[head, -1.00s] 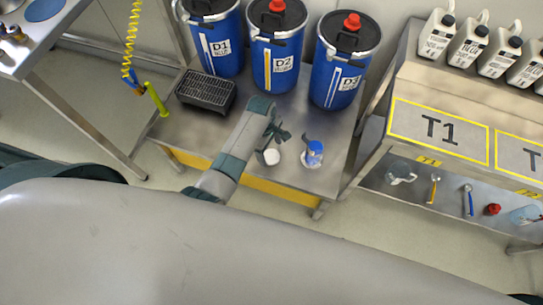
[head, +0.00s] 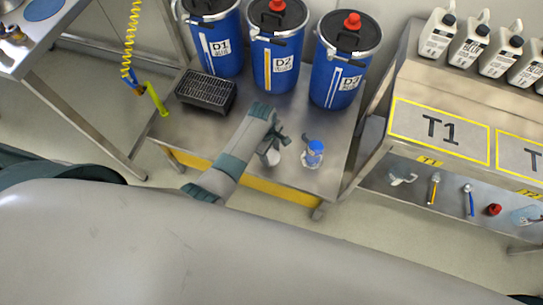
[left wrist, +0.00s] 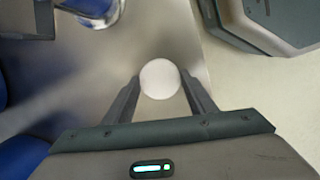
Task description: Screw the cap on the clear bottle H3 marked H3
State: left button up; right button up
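A white round object (head: 271,157), looking like a cap, is at the front of the low steel table. In the left wrist view the white disc (left wrist: 160,79) lies between the fingertips. My left gripper (head: 279,145) is over it, its fingers apart on either side; firm contact does not show. A small clear bottle with blue in its upper part (head: 314,154) stands to its right. The bottle also shows, cut off, at the top of the left wrist view (left wrist: 100,10). Its mark is too small to read. My right gripper is not in view.
Blue drums D1 (head: 213,45), D2 (head: 273,55) and D3 (head: 341,70) stand at the back of the steel table (head: 225,135). A black slotted box (head: 206,91) is at the left. Bench T1 (head: 438,131) is to the right, with white canisters above and tools below.

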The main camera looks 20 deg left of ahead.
aim_at(271, 156)
pick_arm(q)
jog(key=shift+r, duration=0.1)
jog(key=shift+c, duration=0.2)
